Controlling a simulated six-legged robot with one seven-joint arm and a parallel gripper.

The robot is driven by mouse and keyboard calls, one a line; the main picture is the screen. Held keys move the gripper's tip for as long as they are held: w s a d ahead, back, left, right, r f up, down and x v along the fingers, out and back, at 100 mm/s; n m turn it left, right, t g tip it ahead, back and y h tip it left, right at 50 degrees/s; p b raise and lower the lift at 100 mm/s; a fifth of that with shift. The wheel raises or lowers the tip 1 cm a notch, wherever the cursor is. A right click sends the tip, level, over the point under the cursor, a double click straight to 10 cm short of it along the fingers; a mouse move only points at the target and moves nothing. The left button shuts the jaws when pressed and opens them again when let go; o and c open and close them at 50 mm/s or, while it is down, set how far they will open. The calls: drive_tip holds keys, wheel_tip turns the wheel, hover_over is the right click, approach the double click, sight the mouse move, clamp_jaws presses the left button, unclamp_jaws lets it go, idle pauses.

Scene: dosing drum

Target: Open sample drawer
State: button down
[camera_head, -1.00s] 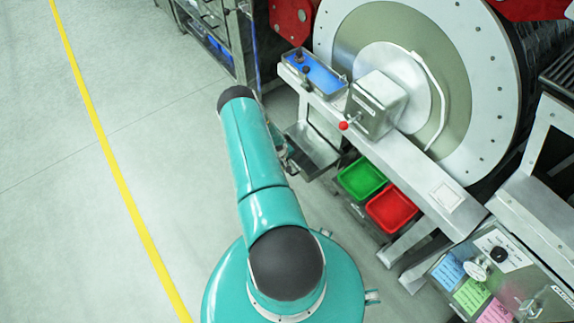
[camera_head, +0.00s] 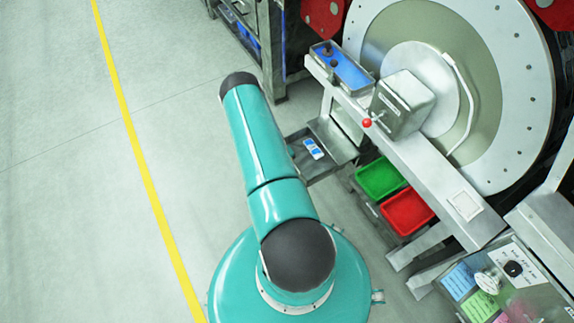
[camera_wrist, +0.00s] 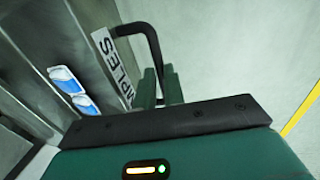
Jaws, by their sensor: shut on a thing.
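The sample drawer is a grey metal tray (camera_head: 338,146) low under the machine's frame in the head view, and it stands pulled out. Two blue-and-white items lie inside it (camera_head: 312,148); they also show in the wrist view (camera_wrist: 74,91). In the head view my arm hides the gripper and the handle.
A green bin (camera_head: 380,178) and a red bin (camera_head: 407,212) sit beside the drawer under the frame. A red-knobbed lever (camera_head: 367,122) and a blue-lined tray (camera_head: 343,66) are above. The floor to the left is clear, crossed by a yellow line (camera_head: 122,110).

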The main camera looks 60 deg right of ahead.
drive_tip(key=c, duration=1.5)
unclamp_jaws()
drive_tip(key=shift+r, duration=0.1)
drive_tip(key=r, duration=0.4)
drive_tip(key=a+r, duration=0.1)
drive_tip(key=r, duration=0.4)
drive_tip(key=w+a+r, duration=0.1)
drive_tip(key=r, duration=0.3)
drive_tip(key=shift+a+r, duration=0.15)
drive_tip(key=shift+r, duration=0.1)
drive_tip(key=shift+w, duration=0.15)
